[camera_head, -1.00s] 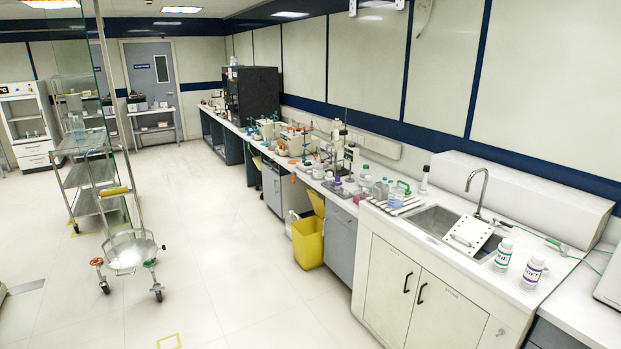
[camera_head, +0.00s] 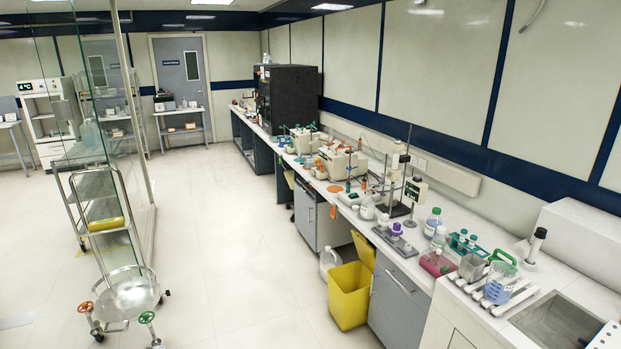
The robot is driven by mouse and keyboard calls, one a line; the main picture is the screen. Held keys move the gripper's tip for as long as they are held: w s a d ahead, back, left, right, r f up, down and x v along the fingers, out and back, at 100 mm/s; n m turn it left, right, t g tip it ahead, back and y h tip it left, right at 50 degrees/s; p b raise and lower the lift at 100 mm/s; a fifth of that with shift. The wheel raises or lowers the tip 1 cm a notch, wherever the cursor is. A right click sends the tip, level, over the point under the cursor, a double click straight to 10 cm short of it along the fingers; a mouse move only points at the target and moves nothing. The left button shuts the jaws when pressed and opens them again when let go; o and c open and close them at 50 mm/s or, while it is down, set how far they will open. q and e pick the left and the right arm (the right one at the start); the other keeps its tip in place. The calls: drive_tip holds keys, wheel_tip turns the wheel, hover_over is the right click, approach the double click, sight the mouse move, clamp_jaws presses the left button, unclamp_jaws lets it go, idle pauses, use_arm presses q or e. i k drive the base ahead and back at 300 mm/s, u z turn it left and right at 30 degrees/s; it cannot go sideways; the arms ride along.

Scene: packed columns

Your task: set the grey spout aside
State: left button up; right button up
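No part that I can surely call a grey spout shows. A small grey cup-like thing (camera_head: 472,267) stands on the near right part of the bench, and whether it has a spout is too small to tell. Just right of it is a clear jug with a green handle (camera_head: 499,282), on or beside white strips (camera_head: 515,299). A red box (camera_head: 437,263) is to its left, and a rack with teal-capped bottles (camera_head: 465,244) stands behind it. Neither of my grippers is in view.
The long white bench (camera_head: 345,205) runs along the right wall, crowded with lab gear. A sink (camera_head: 555,322) is at the lower right. A yellow bin (camera_head: 349,295) stands before the cabinets. A steel trolley (camera_head: 133,293) is at left. The floor between is clear.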

sight(382, 179)
drive_tip(key=z, duration=0.35)
drive_tip(key=i, duration=2.2)
drive_tip(key=z, duration=0.7)
